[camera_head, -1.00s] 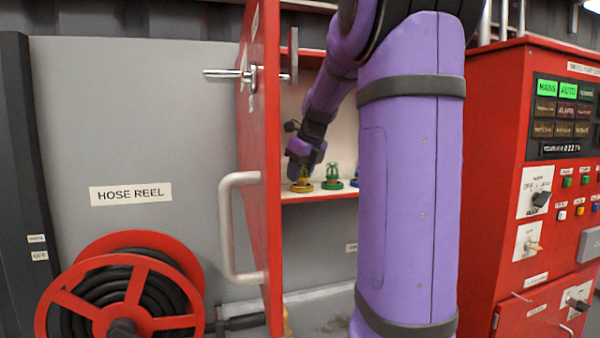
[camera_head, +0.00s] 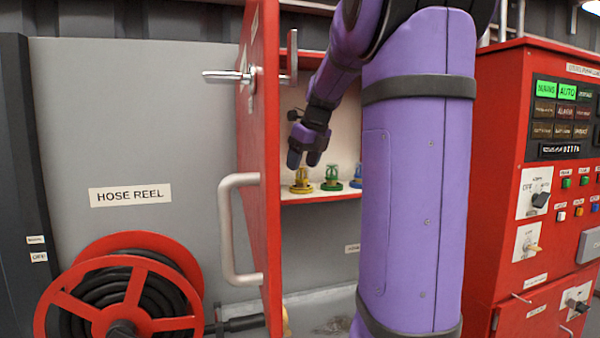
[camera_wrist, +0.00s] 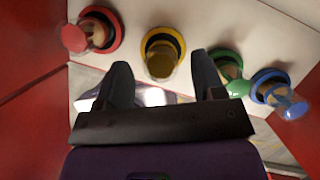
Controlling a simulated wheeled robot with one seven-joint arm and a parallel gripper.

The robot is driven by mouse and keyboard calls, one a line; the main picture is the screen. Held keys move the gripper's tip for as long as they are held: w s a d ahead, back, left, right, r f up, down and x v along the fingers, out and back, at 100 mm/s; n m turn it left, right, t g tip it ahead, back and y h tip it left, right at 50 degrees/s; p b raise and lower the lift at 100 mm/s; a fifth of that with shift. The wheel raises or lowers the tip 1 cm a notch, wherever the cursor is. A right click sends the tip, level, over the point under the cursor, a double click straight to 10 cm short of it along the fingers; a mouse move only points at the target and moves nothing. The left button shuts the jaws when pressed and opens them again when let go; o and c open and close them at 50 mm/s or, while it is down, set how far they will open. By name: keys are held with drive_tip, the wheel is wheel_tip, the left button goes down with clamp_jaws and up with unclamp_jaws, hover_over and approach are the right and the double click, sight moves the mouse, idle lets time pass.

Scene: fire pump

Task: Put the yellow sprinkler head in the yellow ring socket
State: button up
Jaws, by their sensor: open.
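The yellow sprinkler head (camera_head: 302,175) stands upright at the yellow ring socket (camera_head: 302,189) on the cabinet shelf. In the wrist view the yellow head (camera_wrist: 160,63) appears inside the yellow ring (camera_wrist: 181,46); how deep it sits cannot be told. My gripper (camera_head: 303,161) is open and empty, pointing down just above the yellow head. In the wrist view its two dark fingers (camera_wrist: 161,68) are apart on either side of the yellow head's line, and the head looks clear of them.
A green head (camera_head: 332,174) and a blue head (camera_head: 356,177) stand to the right on the shelf. A red head (camera_wrist: 75,38) in a red ring shows in the wrist view. The open red cabinet door (camera_head: 262,150) stands close on the left.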

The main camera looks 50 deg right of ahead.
drive_tip(key=s+a+r, duration=0.1)
drive_tip(key=s, duration=1.1)
drive_tip(key=shift+s+r, duration=0.15)
drive_tip(key=shift+s, duration=0.15)
